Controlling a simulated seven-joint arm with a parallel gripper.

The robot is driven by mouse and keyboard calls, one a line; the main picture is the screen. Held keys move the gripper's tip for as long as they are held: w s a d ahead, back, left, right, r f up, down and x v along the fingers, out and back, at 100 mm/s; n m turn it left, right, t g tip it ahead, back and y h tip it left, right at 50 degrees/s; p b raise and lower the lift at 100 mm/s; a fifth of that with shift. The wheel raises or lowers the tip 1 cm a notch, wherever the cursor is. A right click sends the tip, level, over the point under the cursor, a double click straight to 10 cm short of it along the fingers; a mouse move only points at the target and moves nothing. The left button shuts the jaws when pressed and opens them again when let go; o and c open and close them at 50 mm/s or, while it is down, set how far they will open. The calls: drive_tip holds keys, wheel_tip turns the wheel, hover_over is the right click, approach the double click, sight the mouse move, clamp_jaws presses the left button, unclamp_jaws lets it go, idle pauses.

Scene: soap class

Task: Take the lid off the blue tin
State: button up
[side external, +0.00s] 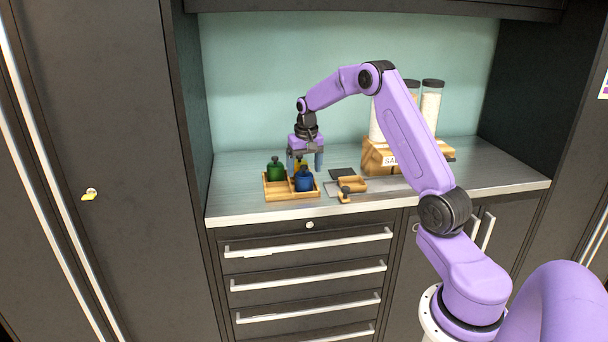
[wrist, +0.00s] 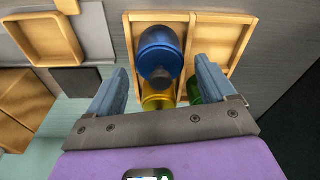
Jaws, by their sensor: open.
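The blue tin (side external: 304,180) stands upright in the front right part of a wooden tray (side external: 279,195), with its knobbed lid on. In the wrist view the blue tin (wrist: 160,48) shows from above, its dark knob toward my gripper. A yellow tin (side external: 299,164) stands behind it and a green tin (side external: 276,169) to its left. My gripper (side external: 305,166) is open above the tray's back right part. In the wrist view my gripper's fingers (wrist: 160,85) are spread wide, with the blue tin's knob and the yellow tin (wrist: 157,98) between them in the picture. The green tin (wrist: 194,92) is partly hidden by the right finger.
A small open wooden box (wrist: 48,40) lies to the right of the tray on the counter (side external: 240,190). A wooden rack (side external: 378,158) with tall dark-lidded jars (side external: 431,103) stands at the back right. The left counter is clear.

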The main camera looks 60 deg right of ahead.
drive_tip(key=c, duration=1.1)
drive_tip(key=shift+r, duration=0.1)
